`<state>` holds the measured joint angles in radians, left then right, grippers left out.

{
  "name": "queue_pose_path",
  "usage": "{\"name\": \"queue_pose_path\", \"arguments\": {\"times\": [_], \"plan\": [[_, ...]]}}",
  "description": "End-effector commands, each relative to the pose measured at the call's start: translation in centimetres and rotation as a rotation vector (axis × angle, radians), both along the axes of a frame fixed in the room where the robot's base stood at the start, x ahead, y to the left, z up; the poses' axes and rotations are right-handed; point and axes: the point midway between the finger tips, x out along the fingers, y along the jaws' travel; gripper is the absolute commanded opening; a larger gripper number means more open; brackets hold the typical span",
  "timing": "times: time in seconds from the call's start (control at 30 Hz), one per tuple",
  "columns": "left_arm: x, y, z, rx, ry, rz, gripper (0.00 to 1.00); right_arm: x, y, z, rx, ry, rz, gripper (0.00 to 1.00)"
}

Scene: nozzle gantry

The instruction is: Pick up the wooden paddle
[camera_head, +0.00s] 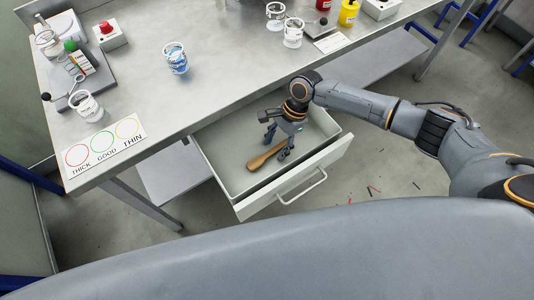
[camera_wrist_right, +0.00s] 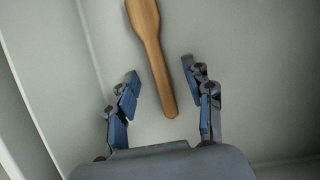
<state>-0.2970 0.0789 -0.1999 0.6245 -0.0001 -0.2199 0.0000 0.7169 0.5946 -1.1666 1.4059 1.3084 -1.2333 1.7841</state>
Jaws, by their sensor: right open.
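The wooden paddle (camera_head: 264,158) lies flat on the floor of the open drawer (camera_head: 233,177). In the right wrist view the paddle (camera_wrist_right: 152,50) runs from the top edge down, its narrow handle end between the open fingers. My right gripper (camera_head: 278,143) reaches down into the drawer above the paddle and is open. In the right wrist view the two blue-padded fingertips (camera_wrist_right: 160,79) stand apart on either side of the handle, not touching it. In the head view a finger covers part of the paddle. My left gripper is not in view.
The drawer front with its handle (camera_head: 303,187) faces me, below the steel table (camera_head: 219,91). On the table are a blue-marked cup (camera_head: 175,58), white cups, a yellow container (camera_head: 348,13) and a card with colored circles (camera_head: 104,145). Small scraps lie on the floor (camera_head: 373,190).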

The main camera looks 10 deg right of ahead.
Motion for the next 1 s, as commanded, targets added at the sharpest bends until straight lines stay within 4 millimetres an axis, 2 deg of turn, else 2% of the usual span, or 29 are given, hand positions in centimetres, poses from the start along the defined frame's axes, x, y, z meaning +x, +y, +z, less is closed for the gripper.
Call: {"name": "queue_pose_path", "arguments": {"times": [0.17, 0.27, 0.43, 0.8, 1.0], "plan": [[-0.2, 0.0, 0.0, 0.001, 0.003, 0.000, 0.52, 0.0, 0.0, 0.0, 0.000, 0.000, 0.000, 0.52], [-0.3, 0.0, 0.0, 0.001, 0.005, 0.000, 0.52, 0.0, 0.0, 0.0, 0.000, 0.000, 0.000, 0.35], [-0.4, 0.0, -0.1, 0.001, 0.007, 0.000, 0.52, 0.0, 0.0, 0.0, 0.000, -0.001, 0.000, 0.01], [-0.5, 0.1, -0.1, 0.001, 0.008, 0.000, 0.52, 0.0, 0.0, 0.3, 0.001, -0.002, -0.001, 0.00], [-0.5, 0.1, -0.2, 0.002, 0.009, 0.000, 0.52, 0.1, 0.1, 2.3, 0.003, -0.004, 0.002, 0.00]]}}
